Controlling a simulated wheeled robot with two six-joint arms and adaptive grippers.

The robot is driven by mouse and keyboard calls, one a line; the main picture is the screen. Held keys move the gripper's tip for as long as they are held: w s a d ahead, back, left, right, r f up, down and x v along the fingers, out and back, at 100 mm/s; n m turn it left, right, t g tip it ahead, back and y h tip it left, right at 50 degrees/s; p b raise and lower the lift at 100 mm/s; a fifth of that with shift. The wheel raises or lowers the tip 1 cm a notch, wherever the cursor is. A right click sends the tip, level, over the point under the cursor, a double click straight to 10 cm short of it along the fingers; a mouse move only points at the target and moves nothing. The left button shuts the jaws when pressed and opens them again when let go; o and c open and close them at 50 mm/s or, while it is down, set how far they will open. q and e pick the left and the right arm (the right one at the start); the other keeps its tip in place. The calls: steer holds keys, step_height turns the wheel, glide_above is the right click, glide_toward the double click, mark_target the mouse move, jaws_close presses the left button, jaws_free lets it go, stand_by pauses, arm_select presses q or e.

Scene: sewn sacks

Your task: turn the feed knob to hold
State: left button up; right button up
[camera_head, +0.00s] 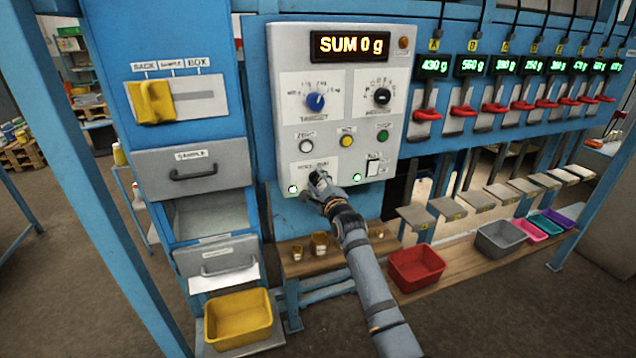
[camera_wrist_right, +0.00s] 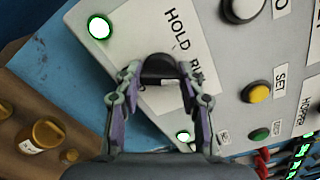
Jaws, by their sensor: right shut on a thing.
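The feed knob (camera_wrist_right: 160,66) is black and sits on a pale plate marked HOLD and RUN, low on the grey control panel (camera_head: 285,100). My right gripper (camera_wrist_right: 160,78) is shut on the knob, one finger on each side. In the head view my right gripper (camera_head: 318,180) covers most of the knob, and its pointer cannot be made out. A lamp (camera_head: 292,189) at the plate's left looks white; it shows with a green ring in the wrist view (camera_wrist_right: 99,27). A green lamp (camera_head: 357,177) is at the right. My left gripper is not in view.
Blue (camera_head: 315,101) and black (camera_head: 382,96) dials, several buttons and a rocker switch (camera_head: 372,167) share the panel. The display (camera_head: 350,45) reads SUM 0 g. Red levers (camera_head: 428,114) line the right.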

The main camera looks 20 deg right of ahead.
steer(key=shift+n, duration=0.3)
steer(key=shift+n+p, duration=0.35)
steer(key=shift+n, duration=0.65)
steer(key=n, duration=0.3)
steer(key=shift+n, duration=0.3)
steer(key=n, duration=0.5)
steer(key=shift+f+n, duration=0.1)
steer(key=shift+n, duration=0.2)
steer(key=o, duration=1.2)
